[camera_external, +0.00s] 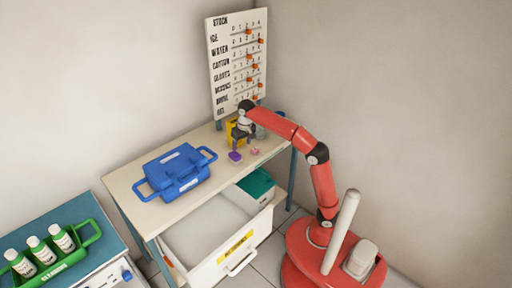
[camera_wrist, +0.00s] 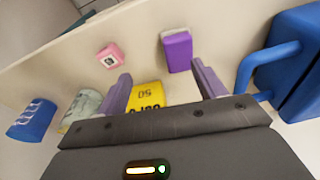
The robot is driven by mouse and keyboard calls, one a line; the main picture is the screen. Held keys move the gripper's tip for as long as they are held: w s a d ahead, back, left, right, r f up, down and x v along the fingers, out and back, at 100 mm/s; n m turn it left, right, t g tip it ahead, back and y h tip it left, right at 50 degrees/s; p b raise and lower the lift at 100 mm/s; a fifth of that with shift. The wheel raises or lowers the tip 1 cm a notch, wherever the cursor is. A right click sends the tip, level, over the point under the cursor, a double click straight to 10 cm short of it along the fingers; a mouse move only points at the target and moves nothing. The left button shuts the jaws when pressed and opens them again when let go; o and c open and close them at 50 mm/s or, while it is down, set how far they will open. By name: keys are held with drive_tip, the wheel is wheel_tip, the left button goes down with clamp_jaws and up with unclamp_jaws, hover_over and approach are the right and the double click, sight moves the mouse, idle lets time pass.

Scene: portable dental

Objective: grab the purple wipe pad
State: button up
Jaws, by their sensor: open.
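The purple wipe pad (camera_wrist: 177,52) is a small purple block with a pale end. It lies on the beige table top, and in the external view it shows as a small purple spot (camera_external: 235,156) to the right of the blue case. My gripper (camera_wrist: 160,82) is open, its two purple-grey fingers apart with nothing held between them. In the wrist view the pad appears beyond the fingertips, nearer the right finger. In the external view my gripper (camera_external: 241,138) is above the table, close to the pad and the yellow item.
A pink block (camera_wrist: 110,55), a yellow labelled item (camera_wrist: 146,95), a pale jar (camera_wrist: 82,106) and a blue item (camera_wrist: 32,119) are nearby. The blue case (camera_external: 176,172) stands left of the pad. A stock board (camera_external: 226,70) rises behind. An open drawer (camera_external: 225,262) juts out below.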

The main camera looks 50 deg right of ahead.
sight(235, 154)
drive_tip(key=a, duration=0.1)
drive_tip(key=w, duration=0.1)
drive_tip(key=a, duration=0.1)
drive_tip(key=shift+w+a+r, duration=0.15)
drive_tip(key=shift+a+r, duration=0.15)
drive_tip(key=shift+a+f, duration=0.15)
drive_tip(key=shift+f, duration=0.1)
drive_tip(key=f, duration=0.2)
drive_tip(key=f+b, duration=0.1)
drive_tip(key=f, duration=0.1)
drive_tip(key=w+f, duration=0.1)
drive_tip(key=f, duration=0.2)
drive_tip(key=shift+b, duration=0.4)
drive_tip(key=c, duration=1.1)
